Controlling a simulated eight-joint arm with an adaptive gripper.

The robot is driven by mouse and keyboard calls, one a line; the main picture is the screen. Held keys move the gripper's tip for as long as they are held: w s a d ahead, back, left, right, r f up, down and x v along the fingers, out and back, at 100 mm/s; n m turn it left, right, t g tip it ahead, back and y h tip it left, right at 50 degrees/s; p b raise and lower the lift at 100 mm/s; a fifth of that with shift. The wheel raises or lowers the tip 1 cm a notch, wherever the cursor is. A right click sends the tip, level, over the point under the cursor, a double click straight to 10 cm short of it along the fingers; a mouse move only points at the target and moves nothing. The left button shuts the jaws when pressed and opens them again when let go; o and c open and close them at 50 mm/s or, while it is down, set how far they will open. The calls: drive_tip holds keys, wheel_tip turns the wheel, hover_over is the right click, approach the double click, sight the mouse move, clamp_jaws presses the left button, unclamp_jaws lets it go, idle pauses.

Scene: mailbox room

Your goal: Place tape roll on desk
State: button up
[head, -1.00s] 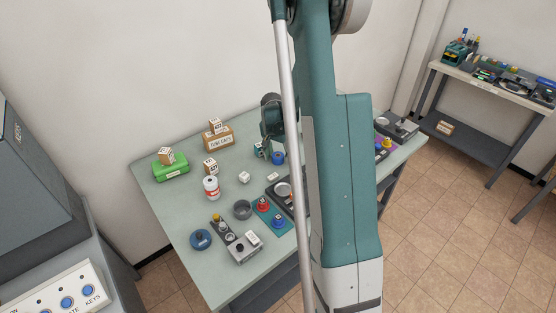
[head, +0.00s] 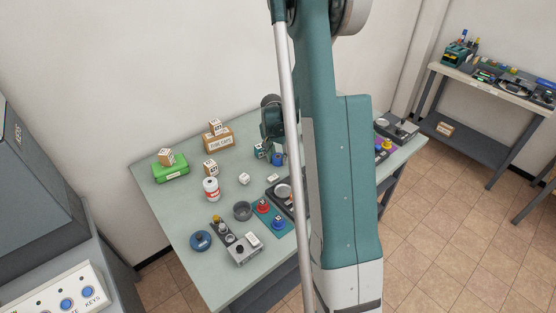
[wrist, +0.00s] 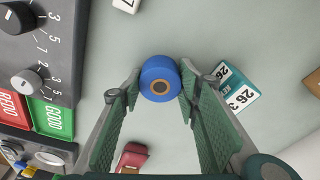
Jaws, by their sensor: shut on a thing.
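In the head view my gripper (head: 274,140) is at the roll, partly hidden by my arm. I cannot tell whether the roll touches the desk.
A teal box (wrist: 237,88) lies close beside my right finger, and a red item (wrist: 131,157) lies below the left one. A dark panel with knobs (wrist: 28,60) is at left.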

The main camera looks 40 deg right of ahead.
sight(278, 156)
drive_tip(key=shift+r, duration=0.15)
drive_tip(key=shift+r+p, duration=0.7)
drive_tip(key=shift+r, duration=4.2)
drive_tip(key=w+a+r+n+p, duration=0.1)
drive_tip(key=w+a+n+p, duration=0.1)
drive_tip(key=a, duration=1.1)
drive_tip(key=w+a+r+n+y+p, duration=0.1)
drive_tip(key=w+a+n, duration=0.4)
drive_tip(key=a, duration=0.8)
drive_tip(key=w+a+r+n+t+p, duration=0.1)
drive_tip(key=w+a+n+p, duration=0.2)
drive_tip(key=a, duration=1)
drive_tip(key=n, duration=0.3)
drive_tip(key=shift+w+n+y, duration=0.3)
drive_tip(key=shift+w, duration=0.1)
wheel_tip(278, 156, down, 5)
drive_tip(key=b, duration=0.4)
drive_tip(key=shift+r+b, duration=0.1)
drive_tip(key=shift+b, duration=0.3)
